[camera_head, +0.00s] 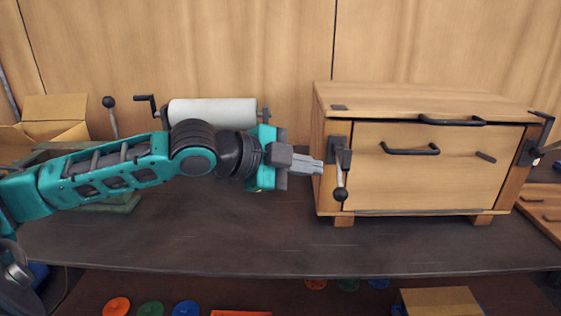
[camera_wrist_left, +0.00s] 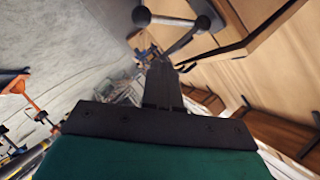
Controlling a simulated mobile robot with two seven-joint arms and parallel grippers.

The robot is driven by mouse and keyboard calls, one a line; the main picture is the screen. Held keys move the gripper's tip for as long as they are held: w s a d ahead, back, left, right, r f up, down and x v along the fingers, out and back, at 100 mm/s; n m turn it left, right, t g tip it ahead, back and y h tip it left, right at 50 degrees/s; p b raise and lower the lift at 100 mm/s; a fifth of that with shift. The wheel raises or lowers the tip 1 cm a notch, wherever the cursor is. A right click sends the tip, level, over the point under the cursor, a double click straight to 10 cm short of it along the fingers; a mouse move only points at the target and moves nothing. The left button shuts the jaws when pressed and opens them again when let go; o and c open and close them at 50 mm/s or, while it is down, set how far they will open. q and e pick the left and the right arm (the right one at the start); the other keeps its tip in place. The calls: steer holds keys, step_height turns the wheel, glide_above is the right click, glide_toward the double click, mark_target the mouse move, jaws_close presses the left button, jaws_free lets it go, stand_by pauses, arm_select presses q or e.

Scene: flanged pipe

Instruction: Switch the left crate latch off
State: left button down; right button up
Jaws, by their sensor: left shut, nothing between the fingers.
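The wooden crate (camera_head: 430,180) stands on the dark bench at the right. Its left latch (camera_head: 341,175) is a dark bracket on the left front post, with a lever hanging down to a black ball knob (camera_head: 341,194). The right latch (camera_head: 530,152) sits on the right post, its lever pointing outward. My left gripper (camera_head: 318,167) is shut and empty, pointing right, its tips just left of the left latch; contact is unclear. In the left wrist view, the shut fingers (camera_wrist_left: 159,68) point towards a metal lever with dark ball ends (camera_wrist_left: 175,20). My right gripper is not in view.
A white roll with a crank (camera_head: 212,112) and an open cardboard box (camera_head: 55,118) stand behind my left arm. The crate front has a dark handle (camera_head: 410,150), and its lid another (camera_head: 452,121). Bare bench (camera_head: 240,235) lies in front. Coloured discs lie on a lower shelf.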

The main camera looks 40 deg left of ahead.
arm_select(q)
steer(key=shift+b+v, duration=1)
steer(key=shift+v, duration=1.6)
